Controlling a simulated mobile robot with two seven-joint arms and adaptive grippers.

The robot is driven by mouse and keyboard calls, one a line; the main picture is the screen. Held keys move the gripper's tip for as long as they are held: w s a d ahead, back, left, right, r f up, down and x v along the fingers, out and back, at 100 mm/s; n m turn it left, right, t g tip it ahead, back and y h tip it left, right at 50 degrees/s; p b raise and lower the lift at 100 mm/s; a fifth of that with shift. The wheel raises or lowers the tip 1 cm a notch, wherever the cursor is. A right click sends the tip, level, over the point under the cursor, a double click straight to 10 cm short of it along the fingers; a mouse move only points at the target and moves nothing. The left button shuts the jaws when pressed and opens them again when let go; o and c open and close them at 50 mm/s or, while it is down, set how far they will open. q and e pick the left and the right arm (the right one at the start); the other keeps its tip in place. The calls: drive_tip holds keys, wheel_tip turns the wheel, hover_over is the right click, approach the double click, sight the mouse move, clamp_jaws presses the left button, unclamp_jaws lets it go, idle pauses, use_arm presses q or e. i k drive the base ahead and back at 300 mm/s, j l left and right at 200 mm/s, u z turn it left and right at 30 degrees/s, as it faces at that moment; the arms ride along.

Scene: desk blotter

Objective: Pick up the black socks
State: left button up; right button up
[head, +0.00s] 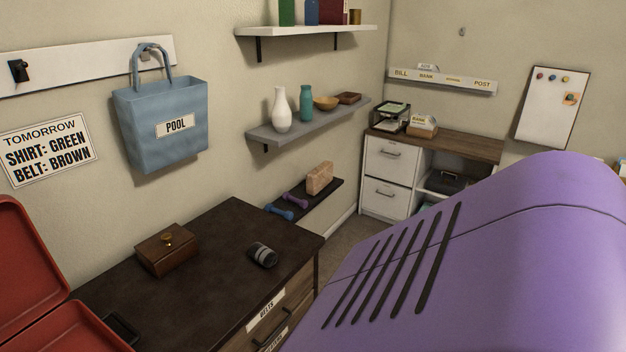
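A small dark rolled bundle with grey bands (262,255), which looks like a pair of rolled socks, lies on the dark brown dresser top (225,285). It is right of a brown wooden box with a brass knob (167,250) and apart from it. Neither of my grippers can be made out in the head view. No hand is seen near the bundle.
A red open case (30,265) stands at the lower left. A blue POOL bag (162,122) hangs on the wall. A large purple slotted shape covers the lower right and hides what is behind it. The dresser top around the bundle is clear.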

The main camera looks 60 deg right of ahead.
sight(267, 257)
drive_tip(key=i+j+z, duration=0.15)
drive_tip(key=z, duration=1.65)
